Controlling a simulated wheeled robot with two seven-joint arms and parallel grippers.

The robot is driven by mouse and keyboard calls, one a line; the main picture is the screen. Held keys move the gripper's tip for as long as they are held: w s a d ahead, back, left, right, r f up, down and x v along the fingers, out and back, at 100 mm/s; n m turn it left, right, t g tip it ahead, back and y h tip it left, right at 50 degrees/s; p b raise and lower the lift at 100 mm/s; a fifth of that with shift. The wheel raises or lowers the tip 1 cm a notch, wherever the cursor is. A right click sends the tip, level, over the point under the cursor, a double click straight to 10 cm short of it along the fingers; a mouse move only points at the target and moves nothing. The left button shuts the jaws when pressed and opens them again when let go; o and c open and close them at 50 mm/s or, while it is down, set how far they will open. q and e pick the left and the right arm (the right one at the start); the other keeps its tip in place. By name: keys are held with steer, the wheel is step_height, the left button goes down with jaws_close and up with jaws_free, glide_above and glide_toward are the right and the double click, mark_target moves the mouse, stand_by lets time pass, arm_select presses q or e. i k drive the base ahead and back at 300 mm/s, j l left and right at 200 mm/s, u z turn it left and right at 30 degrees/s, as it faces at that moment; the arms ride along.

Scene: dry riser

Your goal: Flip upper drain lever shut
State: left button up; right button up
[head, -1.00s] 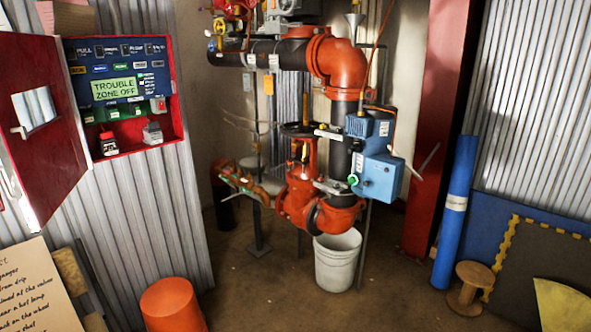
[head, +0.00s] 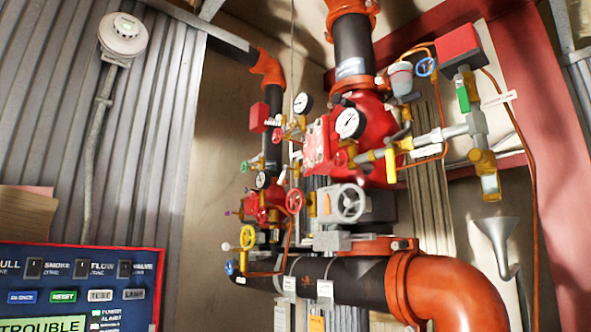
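The red valve body (head: 372,140) with a pressure gauge (head: 350,123) stands on the upright riser pipe. To its right, a grey and brass side pipe (head: 443,136) carries a yellow lever (head: 391,165) that hangs down near the valve. A green lever (head: 463,97) stands upright below a red box (head: 459,50) on the same side pipework. I cannot tell which of these is the upper drain lever. Neither of my grippers is in view.
A funnel (head: 497,235) sits below a brass sight fitting (head: 486,176) at right. A large orange elbow (head: 440,290) and a black pipe (head: 350,280) cross below. The blue alarm panel (head: 75,270) is at lower left. A second, smaller valve set (head: 268,200) stands behind.

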mark_target(282, 178)
steer(key=i+j+z, duration=0.1)
steer(key=i+j, duration=0.55)
steer(key=i, duration=0.15)
